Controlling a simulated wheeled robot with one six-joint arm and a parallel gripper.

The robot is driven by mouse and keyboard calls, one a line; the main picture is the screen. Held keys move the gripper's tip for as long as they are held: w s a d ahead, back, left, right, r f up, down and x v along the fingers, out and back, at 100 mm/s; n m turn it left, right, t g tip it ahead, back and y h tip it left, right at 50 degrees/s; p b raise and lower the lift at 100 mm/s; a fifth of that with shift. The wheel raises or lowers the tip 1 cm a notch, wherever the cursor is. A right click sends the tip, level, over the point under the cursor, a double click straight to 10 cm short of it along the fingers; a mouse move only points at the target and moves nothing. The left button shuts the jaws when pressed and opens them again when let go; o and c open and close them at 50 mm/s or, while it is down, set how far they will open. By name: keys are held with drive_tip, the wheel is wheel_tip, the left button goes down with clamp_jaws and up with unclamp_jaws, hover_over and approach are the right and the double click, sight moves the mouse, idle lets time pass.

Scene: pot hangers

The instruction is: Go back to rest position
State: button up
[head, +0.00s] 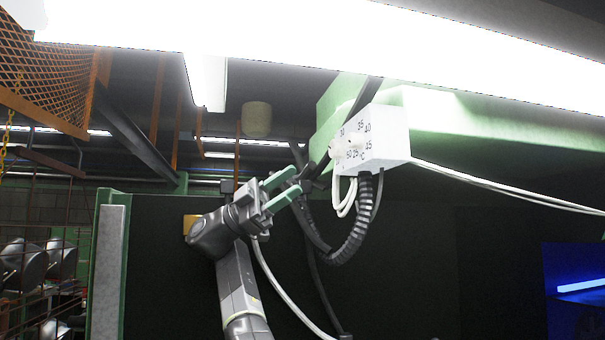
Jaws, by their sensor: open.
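My gripper (281,190) is raised on my arm near the middle of the head view. Its two green fingers are apart and point up and to the right, with nothing seen between them. A white box (385,138) with numbers and small knobs on its left face is to the right of and above the fingertips. A dark ribbed hose (350,246) loops down from the box, close to the fingers in the picture. I cannot tell whether they touch.
White cables (480,181) run from the box to the right. A dark panel (160,270) with a green frame stands behind my arm. Metal pots (24,262) are behind a wire mesh at the left. A bright lamp (330,38) spans the top.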

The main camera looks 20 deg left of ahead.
sight(347, 145)
drive_tip(key=shift+a+f, duration=0.1)
drive_tip(key=shift+a, duration=0.05)
drive_tip(key=x, duration=1.3)
drive_tip(key=shift+d+r, duration=0.25)
drive_tip(key=shift+d, duration=0.15)
